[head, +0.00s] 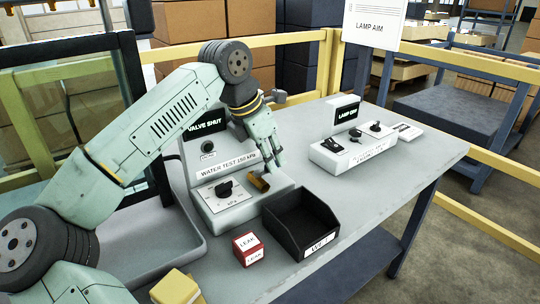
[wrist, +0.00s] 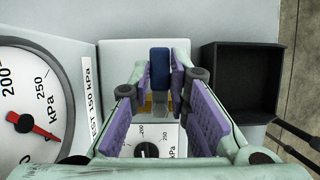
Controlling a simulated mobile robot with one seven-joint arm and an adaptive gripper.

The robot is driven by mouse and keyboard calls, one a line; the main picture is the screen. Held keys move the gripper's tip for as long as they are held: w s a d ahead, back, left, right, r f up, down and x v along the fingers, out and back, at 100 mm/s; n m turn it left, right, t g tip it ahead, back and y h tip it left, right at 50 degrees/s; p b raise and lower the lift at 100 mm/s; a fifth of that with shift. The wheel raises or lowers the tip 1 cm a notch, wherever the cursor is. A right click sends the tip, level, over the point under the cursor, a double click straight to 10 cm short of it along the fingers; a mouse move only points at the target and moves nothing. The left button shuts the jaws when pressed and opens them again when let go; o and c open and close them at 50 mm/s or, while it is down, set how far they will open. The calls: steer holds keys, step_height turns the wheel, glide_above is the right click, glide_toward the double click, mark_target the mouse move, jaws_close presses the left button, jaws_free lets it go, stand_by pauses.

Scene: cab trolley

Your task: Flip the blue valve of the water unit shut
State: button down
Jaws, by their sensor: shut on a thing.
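The water unit (head: 222,170) is a light grey bench unit with a "WATER TEST 150 KPA" label and a black knob on its dial. Its blue valve lever (wrist: 160,66) shows between the finger pads in the wrist view. Brass-coloured valve parts (head: 258,183) show beneath my fingers in the head view, where the blue lever is hidden. My gripper (head: 272,162) reaches down over the unit's right side. In the wrist view its purple-padded fingers (wrist: 161,76) are shut on the blue lever.
A black open bin (head: 300,222) stands right of the unit, and a red-and-white "LEAK" cube (head: 248,249) lies in front. A lamp unit (head: 352,150) stands farther right. A screen (head: 206,126) reads "VALVE SHUT". A gauge (wrist: 30,105) has a red needle.

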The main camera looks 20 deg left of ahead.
steer(key=c, duration=1.5)
jaws_free()
steer(key=shift+r, duration=0.1)
steer(key=v, duration=1.1)
steer(key=shift+s+a+r, duration=0.1)
steer(key=shift+r, duration=0.3)
